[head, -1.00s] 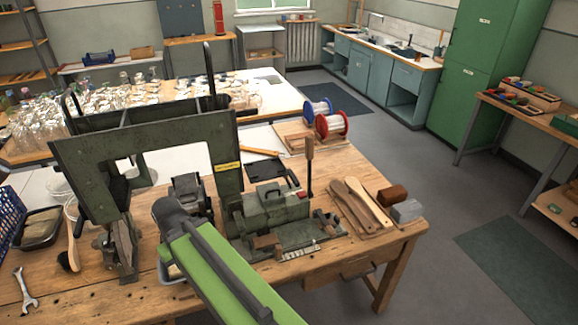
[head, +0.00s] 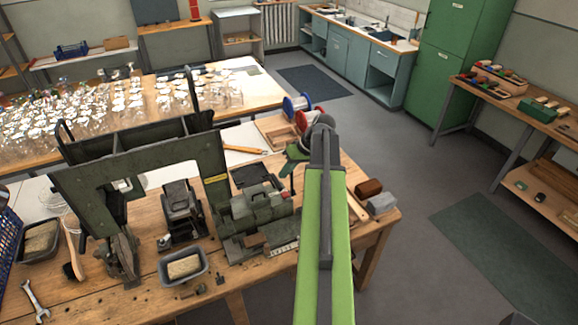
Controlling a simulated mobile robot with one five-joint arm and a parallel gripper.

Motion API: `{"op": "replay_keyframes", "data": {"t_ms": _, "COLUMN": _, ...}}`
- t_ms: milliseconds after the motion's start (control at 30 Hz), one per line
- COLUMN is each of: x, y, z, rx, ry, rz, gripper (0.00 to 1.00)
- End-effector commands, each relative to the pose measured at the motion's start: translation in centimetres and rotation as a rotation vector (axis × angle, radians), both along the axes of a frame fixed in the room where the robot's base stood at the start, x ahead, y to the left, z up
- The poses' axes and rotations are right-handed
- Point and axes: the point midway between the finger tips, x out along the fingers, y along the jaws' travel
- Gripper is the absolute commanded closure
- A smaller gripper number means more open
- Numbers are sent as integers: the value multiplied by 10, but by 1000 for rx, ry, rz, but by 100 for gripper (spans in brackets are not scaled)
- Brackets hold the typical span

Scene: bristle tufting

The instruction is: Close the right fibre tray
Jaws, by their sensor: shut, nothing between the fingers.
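Two open fibre trays stand on the wooden bench. The right one (head: 183,267) is a grey tub with a pale tan block of fibre in it, near the bench's front edge. The left one (head: 40,240) is a darker tub with similar fibre, at the far left. No lid shows on either. My gripper (head: 291,164) is shut and empty at the end of my green arm, above the bench's right part. It is well to the right of and beyond the right tray, touching neither tray. Its fingertips are small and hard to make out.
A green-grey machine with a tall frame (head: 140,170) stands behind the right tray. A machine block (head: 258,212) lies between that tray and my arm. A brush (head: 73,250) and wrench (head: 35,299) lie left. Wood and grey blocks (head: 382,204) sit at the right corner.

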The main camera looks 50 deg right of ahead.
Motion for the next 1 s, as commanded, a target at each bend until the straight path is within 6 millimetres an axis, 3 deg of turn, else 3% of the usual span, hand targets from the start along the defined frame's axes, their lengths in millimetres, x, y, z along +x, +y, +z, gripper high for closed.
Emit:
{"op": "replay_keyframes", "data": {"t_ms": 33, "x": -18, "y": -34, "z": 4, "rx": 5, "ry": -37, "rz": -28, "gripper": 100}}
{"op": "replay_keyframes", "data": {"t_ms": 100, "x": -38, "y": -62, "z": 11, "rx": 5, "ry": -80, "rz": -46, "gripper": 100}}
{"op": "replay_keyframes", "data": {"t_ms": 267, "x": -59, "y": -89, "z": 17, "rx": 3, "ry": -127, "rz": -63, "gripper": 100}}
{"op": "replay_keyframes", "data": {"t_ms": 467, "x": -57, "y": -87, "z": 9, "rx": 1, "ry": -129, "rz": -61, "gripper": 100}}
{"op": "replay_keyframes", "data": {"t_ms": 900, "x": -10, "y": -61, "z": -67, "rx": 3, "ry": -127, "rz": -59, "gripper": 100}}
{"op": "replay_keyframes", "data": {"t_ms": 967, "x": -4, "y": -57, "z": -75, "rx": 2, "ry": -126, "rz": -59, "gripper": 100}}
{"op": "replay_keyframes", "data": {"t_ms": 1000, "x": -3, "y": -47, "z": -65, "rx": 2, "ry": -127, "rz": -57, "gripper": 100}}
